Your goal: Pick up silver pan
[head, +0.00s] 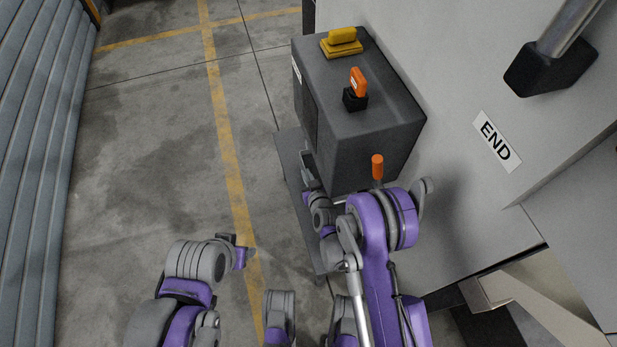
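I cannot make out a silver pan in the head view. My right gripper (308,170) is beside the left face of the dark grey box, close to the low grey ledge (290,160). Its fingers are small and partly hidden by my arm, so I cannot tell if they are open or shut. My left arm comes in at the lower left, over the concrete floor. Its end (243,252) is small, and its finger state cannot be made out.
The dark grey box (375,130) carries a yellow handle (342,40) and an orange switch (358,82). An orange-tipped lever (377,168) stands in front. A pale machine wall with an END label (496,141) is right. A ribbed shutter (40,150) is left; open floor lies between.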

